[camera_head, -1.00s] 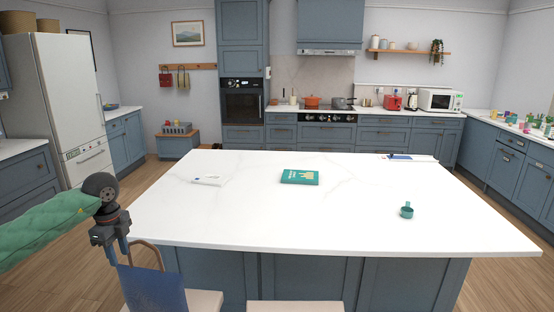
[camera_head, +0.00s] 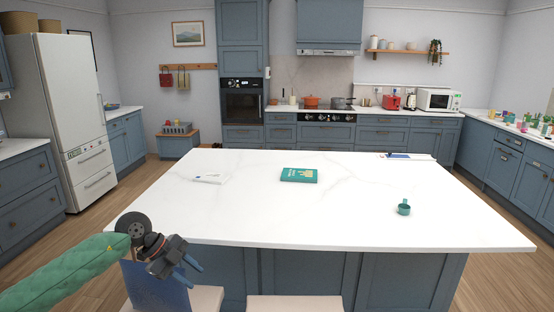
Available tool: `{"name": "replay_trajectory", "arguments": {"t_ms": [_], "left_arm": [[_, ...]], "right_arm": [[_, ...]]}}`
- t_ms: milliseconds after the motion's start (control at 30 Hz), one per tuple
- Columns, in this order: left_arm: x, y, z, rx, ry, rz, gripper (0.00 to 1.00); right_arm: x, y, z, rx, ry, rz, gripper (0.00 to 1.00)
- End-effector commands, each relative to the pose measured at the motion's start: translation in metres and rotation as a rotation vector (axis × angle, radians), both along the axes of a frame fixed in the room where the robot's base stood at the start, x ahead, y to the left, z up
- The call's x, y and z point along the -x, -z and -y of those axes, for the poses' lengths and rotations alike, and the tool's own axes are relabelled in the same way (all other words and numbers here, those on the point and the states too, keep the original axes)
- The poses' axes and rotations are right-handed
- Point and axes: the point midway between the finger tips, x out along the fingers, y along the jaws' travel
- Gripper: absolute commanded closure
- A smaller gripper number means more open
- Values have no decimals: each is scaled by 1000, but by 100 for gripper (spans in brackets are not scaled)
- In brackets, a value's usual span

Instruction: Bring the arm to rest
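My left arm, in a green quilted sleeve, comes in from the lower left. My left gripper (camera_head: 190,276) is in front of the island's near left edge, low by a chair with a blue back (camera_head: 156,289). Its two blue fingers point down to the right and stand apart, with nothing seen between them. My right arm and gripper are not in view.
The white island worktop (camera_head: 260,215) holds a teal book (camera_head: 299,175), a white booklet (camera_head: 209,178), a small teal cup (camera_head: 404,207) and a blue item (camera_head: 398,156) at the far edge. Most of the worktop is clear. A second seat (camera_head: 294,305) stands at the near side.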

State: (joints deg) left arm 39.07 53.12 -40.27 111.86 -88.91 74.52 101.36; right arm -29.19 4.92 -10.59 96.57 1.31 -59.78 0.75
Motion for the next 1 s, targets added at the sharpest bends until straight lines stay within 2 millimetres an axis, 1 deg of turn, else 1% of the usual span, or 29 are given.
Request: {"name": "replay_trajectory", "arguments": {"t_ms": [33,100,200,300,433,500,567,633,733,867,967,1000], "left_arm": [[8,3,27,99,28,23,66],[17,-2,61,244,55,68,66],[29,-14,101,446,60,136,66],[38,-29,130,638,28,202,66],[46,-50,152,859,-68,284,66],[48,-60,157,964,-145,324,66],[48,-66,157,1041,-223,357,66],[48,-72,154,1119,-327,391,66],[46,-73,143,1201,-498,427,66],[45,-62,121,1250,-746,453,66],[47,-44,100,1243,-949,452,66],[49,-34,92,1227,-1031,445,66]], "right_arm": [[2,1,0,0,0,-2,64],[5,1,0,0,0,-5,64],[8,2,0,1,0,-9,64],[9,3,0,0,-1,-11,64],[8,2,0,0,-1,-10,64],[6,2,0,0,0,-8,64],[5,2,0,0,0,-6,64],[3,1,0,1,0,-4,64],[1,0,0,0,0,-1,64],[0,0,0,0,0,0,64],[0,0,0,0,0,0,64],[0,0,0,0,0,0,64]]}}
